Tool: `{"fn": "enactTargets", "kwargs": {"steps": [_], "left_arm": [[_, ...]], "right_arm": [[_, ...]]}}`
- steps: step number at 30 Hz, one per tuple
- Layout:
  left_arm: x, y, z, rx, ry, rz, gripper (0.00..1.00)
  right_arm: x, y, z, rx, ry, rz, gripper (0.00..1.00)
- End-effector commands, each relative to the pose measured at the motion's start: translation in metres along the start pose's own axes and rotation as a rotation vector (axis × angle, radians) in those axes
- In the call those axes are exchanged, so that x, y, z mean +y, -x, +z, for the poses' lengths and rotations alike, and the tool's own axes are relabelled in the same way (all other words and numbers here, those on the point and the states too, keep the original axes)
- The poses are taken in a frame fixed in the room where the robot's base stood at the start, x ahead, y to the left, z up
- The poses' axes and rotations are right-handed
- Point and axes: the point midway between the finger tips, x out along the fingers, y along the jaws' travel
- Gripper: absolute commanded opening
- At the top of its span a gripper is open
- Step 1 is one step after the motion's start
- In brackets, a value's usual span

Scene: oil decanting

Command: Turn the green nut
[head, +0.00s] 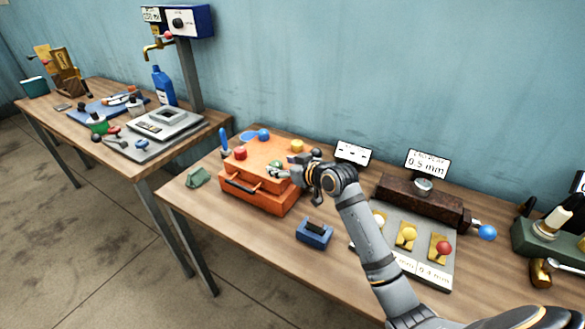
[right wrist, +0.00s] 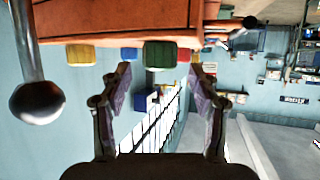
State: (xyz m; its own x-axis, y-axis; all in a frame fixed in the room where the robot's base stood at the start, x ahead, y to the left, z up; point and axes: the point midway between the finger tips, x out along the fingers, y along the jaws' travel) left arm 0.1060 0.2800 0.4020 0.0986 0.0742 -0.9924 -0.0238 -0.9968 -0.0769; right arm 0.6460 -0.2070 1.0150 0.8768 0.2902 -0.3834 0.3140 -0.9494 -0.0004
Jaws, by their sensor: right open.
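The orange box (head: 262,198) stands on the near table with coloured nuts on its top. The green nut (head: 275,164) is on that top, partly hidden by my right gripper (head: 284,168). In the right wrist view the box (right wrist: 120,20) appears upside down along the upper edge, and the green nut (right wrist: 160,55) shows between the fingertips. My right gripper (right wrist: 157,72) is open, with a finger on either side of the nut and a visible gap to each. No contact shows. My left gripper is not in view.
A red nut (head: 240,153), a yellow nut (head: 297,146) and a blue one (head: 264,134) sit on the box around the green nut. A blue block (head: 314,233) and a panel with coloured knobs (head: 408,236) are to the right.

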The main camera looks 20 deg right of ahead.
Motion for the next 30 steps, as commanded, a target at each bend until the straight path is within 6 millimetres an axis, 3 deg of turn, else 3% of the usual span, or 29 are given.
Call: {"fn": "enactTargets", "kwargs": {"steps": [6, 10, 16, 30], "left_arm": [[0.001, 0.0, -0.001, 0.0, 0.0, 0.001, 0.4], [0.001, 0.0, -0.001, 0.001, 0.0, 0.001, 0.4], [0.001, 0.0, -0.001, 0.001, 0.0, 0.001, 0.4], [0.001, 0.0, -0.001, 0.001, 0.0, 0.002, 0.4]], "right_arm": [[0.0, 0.055, 0.001, -0.005, 0.012, 0.002, 0.61], [0.002, 0.07, 0.001, -0.002, 0.007, 0.004, 0.61], [-0.001, 0.08, 0.0, -0.001, 0.002, -0.001, 0.61], [-0.001, 0.08, 0.0, 0.0, 0.001, -0.001, 0.61]]}}
